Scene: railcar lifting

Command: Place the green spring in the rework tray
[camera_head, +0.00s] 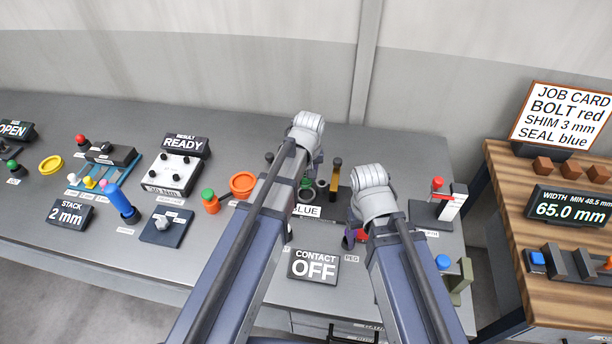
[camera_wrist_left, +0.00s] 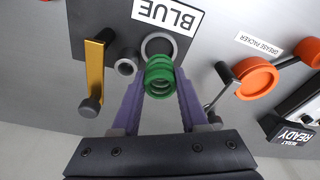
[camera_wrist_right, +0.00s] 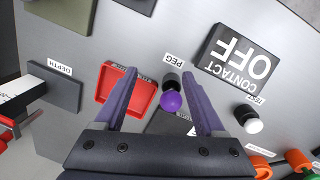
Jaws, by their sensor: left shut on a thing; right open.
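The green spring (camera_wrist_left: 158,77) stands between the fingertips of my left gripper (camera_wrist_left: 159,92), which is shut on it. It is in front of a grey ring on the dark plate marked BLUE (camera_wrist_left: 120,20); whether it touches the ring I cannot tell. In the head view my left gripper (camera_head: 312,178) largely hides the spring. My right gripper (camera_wrist_right: 163,88) is open and empty above the bench. A shallow red tray (camera_wrist_right: 116,92) lies beside its left finger in the right wrist view; its label is partly hidden, so I cannot read whether it is the rework tray.
A black peg with a purple ball (camera_wrist_right: 170,101) is between the right fingers in view. The CONTACT OFF sign (camera_head: 313,267) stands near the front edge. An orange grease packer (camera_head: 242,184) stands left.

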